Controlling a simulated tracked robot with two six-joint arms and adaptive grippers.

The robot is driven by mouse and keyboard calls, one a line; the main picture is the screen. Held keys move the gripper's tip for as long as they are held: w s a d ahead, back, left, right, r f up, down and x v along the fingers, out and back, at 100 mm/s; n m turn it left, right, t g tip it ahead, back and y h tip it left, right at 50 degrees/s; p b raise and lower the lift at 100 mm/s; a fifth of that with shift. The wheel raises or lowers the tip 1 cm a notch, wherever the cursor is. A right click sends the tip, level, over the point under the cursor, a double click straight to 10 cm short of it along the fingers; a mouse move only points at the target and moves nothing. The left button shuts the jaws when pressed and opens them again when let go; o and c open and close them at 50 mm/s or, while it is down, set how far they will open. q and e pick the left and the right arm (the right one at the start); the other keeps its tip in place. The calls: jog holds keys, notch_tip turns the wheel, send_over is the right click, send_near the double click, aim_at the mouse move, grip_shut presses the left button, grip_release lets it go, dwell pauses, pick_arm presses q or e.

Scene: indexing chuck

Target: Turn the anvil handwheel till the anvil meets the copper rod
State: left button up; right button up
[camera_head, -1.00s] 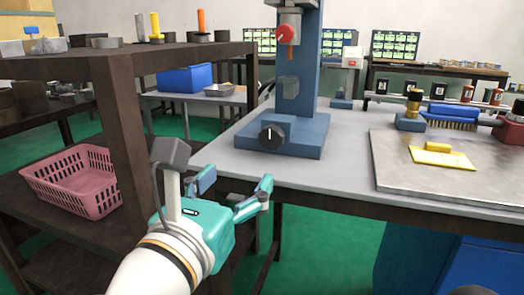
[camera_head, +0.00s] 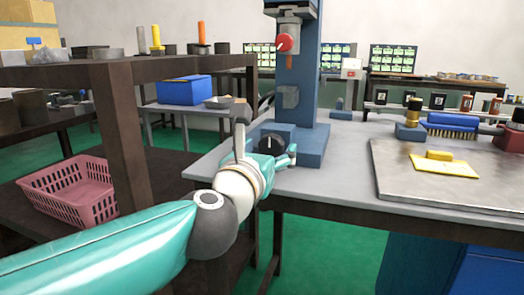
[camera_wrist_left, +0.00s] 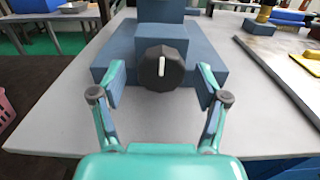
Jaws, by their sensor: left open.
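The anvil handwheel is a dark knob (camera_head: 271,144) with a white mark, on the front of the blue press base (camera_head: 312,150). In the left wrist view the handwheel (camera_wrist_left: 163,72) faces me, its mark near upright. My left gripper (camera_head: 276,155) is open, its fingers pointing at the handwheel, one on either side of it in that view (camera_wrist_left: 161,80). Clear gaps show there between fingers and knob. A grey block (camera_head: 288,97), probably the anvil, is on the column. A small copper-coloured piece (camera_head: 289,62) shows below the red knob (camera_head: 284,43); its lower end is unclear. My right gripper is out of view.
The grey bench (camera_head: 345,180) carries the press. A metal plate (camera_head: 440,185) with a yellow piece (camera_head: 445,164) lies to its right. A dark shelf (camera_head: 125,130) with a pink basket (camera_head: 70,190) stands left, close to my left arm. Bench space before the press is free.

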pick_arm(q)
jog(key=c, duration=1)
jog(key=shift+a, duration=0.35)
jog(key=shift+c, duration=0.8)
jog(key=shift+d, duration=0.2)
jog(key=shift+r, duration=0.15)
jog(key=shift+m, duration=0.3)
